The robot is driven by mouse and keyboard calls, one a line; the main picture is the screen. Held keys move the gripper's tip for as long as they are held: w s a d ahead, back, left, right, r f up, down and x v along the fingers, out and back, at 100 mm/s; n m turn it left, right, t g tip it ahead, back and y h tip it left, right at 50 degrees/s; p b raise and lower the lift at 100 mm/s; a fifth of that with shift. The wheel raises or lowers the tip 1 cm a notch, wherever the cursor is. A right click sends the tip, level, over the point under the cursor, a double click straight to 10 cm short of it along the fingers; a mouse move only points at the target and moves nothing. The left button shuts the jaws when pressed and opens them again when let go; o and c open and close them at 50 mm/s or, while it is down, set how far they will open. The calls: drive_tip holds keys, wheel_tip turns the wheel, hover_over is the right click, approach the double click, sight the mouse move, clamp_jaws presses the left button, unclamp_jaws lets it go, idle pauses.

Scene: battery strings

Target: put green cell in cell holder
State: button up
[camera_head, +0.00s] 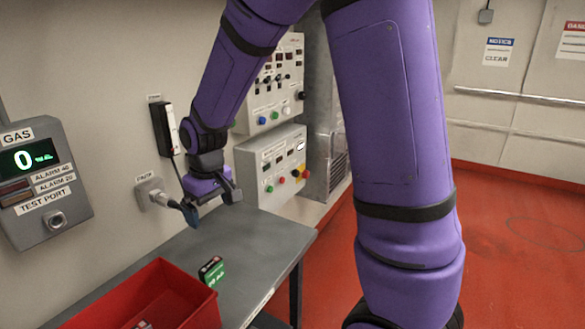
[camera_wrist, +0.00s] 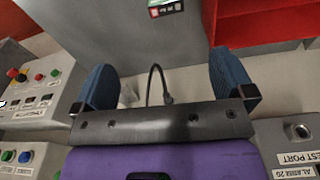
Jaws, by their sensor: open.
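A green cell (camera_head: 213,271) with a dark top stands on the grey table (camera_head: 262,246), beside the right wall of a red bin. In the wrist view, part of the green cell (camera_wrist: 166,8) shows at the top edge, cut off by the frame. My gripper (camera_head: 211,204) is open and empty above the back part of the table, near the wall and apart from the cell. In the wrist view my gripper (camera_wrist: 164,78) has its two blue fingers spread wide. I cannot make out a cell holder for certain.
The red bin (camera_head: 205,312) at the front left holds small items, mostly cut off. Control panels (camera_head: 272,165) and a gas alarm box (camera_head: 45,180) are on the wall. A plug with a cable (camera_head: 155,194) is close to my gripper. The table between gripper and cell is clear.

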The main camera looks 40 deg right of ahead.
drive_tip(key=s+d+r+m+t, duration=0.2)
drive_tip(key=s+d+r, duration=0.1)
drive_tip(key=s+r, duration=0.75)
drive_tip(key=s+d+r+m+t, duration=0.1)
drive_tip(key=s+d+r+t, duration=0.1)
drive_tip(key=s+r, duration=0.8)
drive_tip(key=n+g, duration=0.4)
hover_over(210, 265)
drive_tip(key=f, duration=3.4)
drive_tip(key=shift+s+f, duration=0.1)
drive_tip(key=shift+s, duration=0.25)
drive_tip(key=shift+w+f, duration=0.2)
drive_tip(key=shift+f, duration=1.45)
drive_tip(key=shift+w+f, duration=0.2)
drive_tip(key=shift+f, duration=1.45)
drive_tip(key=c, duration=1.2)
